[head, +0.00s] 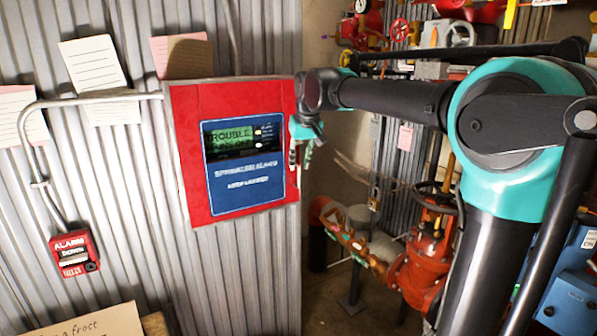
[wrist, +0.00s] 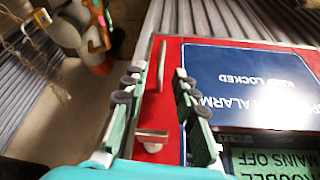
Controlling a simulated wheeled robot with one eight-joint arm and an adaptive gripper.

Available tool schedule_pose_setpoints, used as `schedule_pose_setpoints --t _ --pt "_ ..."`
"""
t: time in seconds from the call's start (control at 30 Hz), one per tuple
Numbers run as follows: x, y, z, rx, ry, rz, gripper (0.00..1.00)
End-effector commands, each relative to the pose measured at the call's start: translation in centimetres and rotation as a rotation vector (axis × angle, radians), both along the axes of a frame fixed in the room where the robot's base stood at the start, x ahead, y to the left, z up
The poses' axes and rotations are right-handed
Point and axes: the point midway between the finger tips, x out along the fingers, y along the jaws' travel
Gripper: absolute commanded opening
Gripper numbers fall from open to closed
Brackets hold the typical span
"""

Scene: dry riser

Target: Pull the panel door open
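The red panel door (head: 235,207) is on a box on the corrugated wall and looks shut. It carries a blue plate with a display reading "TROUBLE". In the wrist view the red door (wrist: 170,110) appears upside down, with a slim metal handle (wrist: 162,62) along its edge. My gripper (wrist: 158,78) is open, with one finger on each side of the handle and visible gaps between. In the head view my gripper (head: 305,143) is at the door's right edge and hides the handle.
A red alarm box (head: 74,254) hangs at lower left, joined by a grey conduit (head: 90,98) to the panel. Paper notes (head: 93,65) are on the wall above. Red valves and pipes (head: 420,265) stand at right behind my arm. Floor shows between panel and pipes.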

Motion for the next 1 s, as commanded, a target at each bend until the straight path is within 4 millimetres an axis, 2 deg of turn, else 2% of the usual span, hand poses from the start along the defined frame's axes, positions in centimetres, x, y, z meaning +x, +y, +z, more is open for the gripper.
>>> schedule_pose_setpoints --t 0.1,0.3,0.67,0.9,1.0 --pt "0.7 0.3 -1.8 0.000 0.000 0.000 0.28" --pt "1.3 0.5 -3.5 0.000 0.000 0.000 0.28" --pt "1.5 0.6 -3.9 0.000 0.000 0.000 0.28" --pt "1.5 0.6 -3.9 0.000 0.000 0.000 0.00" --pt "1.5 0.6 -3.9 0.000 0.000 0.000 0.00"
